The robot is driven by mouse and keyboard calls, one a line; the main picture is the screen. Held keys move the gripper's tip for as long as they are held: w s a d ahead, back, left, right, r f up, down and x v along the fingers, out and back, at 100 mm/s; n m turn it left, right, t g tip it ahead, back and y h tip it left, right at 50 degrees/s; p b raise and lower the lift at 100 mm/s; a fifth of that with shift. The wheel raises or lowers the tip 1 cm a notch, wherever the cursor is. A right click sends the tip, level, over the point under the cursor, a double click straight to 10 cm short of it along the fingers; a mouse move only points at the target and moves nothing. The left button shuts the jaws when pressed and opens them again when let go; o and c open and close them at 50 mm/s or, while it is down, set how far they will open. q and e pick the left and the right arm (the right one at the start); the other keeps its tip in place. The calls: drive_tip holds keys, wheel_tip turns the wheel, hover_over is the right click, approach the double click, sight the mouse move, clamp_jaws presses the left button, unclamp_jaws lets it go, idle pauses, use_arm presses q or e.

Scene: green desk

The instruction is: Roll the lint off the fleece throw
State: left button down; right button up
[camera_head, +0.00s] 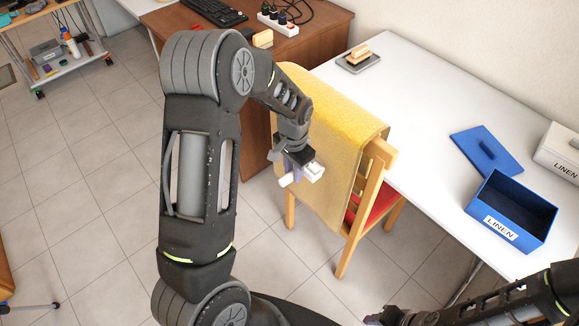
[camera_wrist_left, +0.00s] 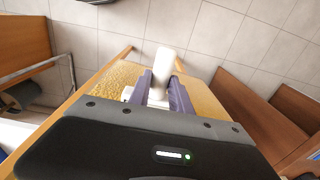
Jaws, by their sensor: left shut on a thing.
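The yellow fleece throw (camera_head: 335,125) hangs over the back of a wooden chair (camera_head: 375,180). It also shows under the gripper in the left wrist view (camera_wrist_left: 112,80). My left gripper (camera_head: 295,165) is shut on the white lint roller (camera_head: 288,181), beside the lower part of the throw's hanging face. In the left wrist view the roller (camera_wrist_left: 164,62) sticks out beyond the purple fingers (camera_wrist_left: 160,92). I cannot tell whether the roller touches the cloth. No lint can be made out. My right gripper (camera_head: 385,317) shows only partly at the bottom edge, and its jaws are unclear.
The white desk (camera_head: 430,110) bears a blue LINEN box (camera_head: 512,222), its blue lid (camera_head: 486,150), a white LINEN box (camera_head: 562,150) and a grey tray (camera_head: 359,65) with a wooden-topped item. A brown desk (camera_head: 300,45) stands behind. Tiled floor lies clear left of the chair.

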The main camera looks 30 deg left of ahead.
use_arm(q)
drive_tip(key=shift+s+d, duration=0.25)
drive_tip(key=shift+d, duration=0.85)
drive_tip(key=shift+d, duration=0.1)
drive_tip(key=d, duration=0.2)
drive_tip(key=s+d, duration=0.1)
drive_tip(key=shift+d, duration=0.35)
drive_tip(key=shift+s, duration=0.1)
drive_tip(key=shift+s+a+p, duration=0.1)
drive_tip(key=shift+s+a, duration=0.2)
drive_tip(key=shift+s, duration=0.65)
drive_tip(key=shift+s+a+p, duration=0.1)
drive_tip(key=shift+s+a, duration=0.2)
drive_tip(key=shift+s, duration=0.65)
drive_tip(key=shift+s+a+p, duration=0.1)
drive_tip(key=shift+s+a, duration=0.2)
drive_tip(key=shift+s, duration=0.65)
drive_tip(key=s, duration=0.1)
drive_tip(key=s+a, duration=0.1)
drive_tip(key=s, duration=0.1)
